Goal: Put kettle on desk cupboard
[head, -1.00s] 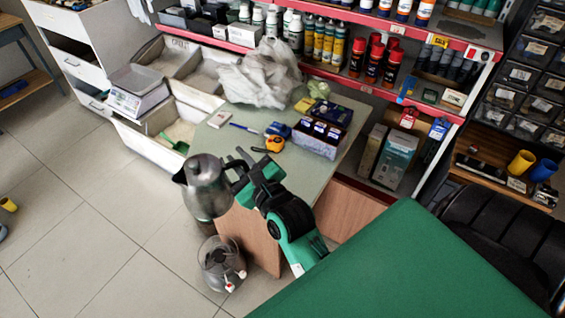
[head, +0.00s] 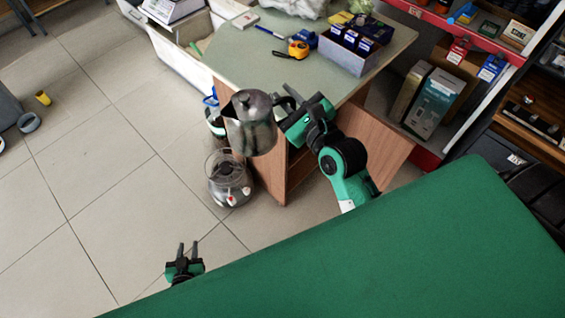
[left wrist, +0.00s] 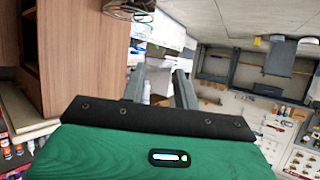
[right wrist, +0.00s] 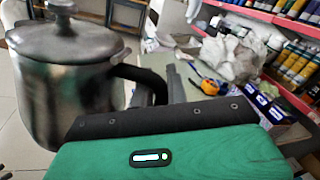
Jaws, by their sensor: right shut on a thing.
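The grey metal kettle (head: 250,124) is upright, held by its dark handle. It hangs in front of the curved edge of the desk cupboard (head: 240,62), which has a pale green top and wooden sides. My right gripper (head: 288,100) is shut on the kettle's handle. In the right wrist view the kettle (right wrist: 62,85) fills the left side, with its lid on, and the fingers (right wrist: 155,88) are at the handle. My left gripper (head: 186,250) is low over the floor, empty, with its fingers apart. It also shows in the left wrist view (left wrist: 160,88).
On the desk top are a tape measure (head: 298,49), a box of dark packs (head: 352,50) and a pen. Its front left part is bare. A glass-sided appliance (head: 229,180) stands on the floor below the kettle. The green surface (head: 400,260) fills the lower right.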

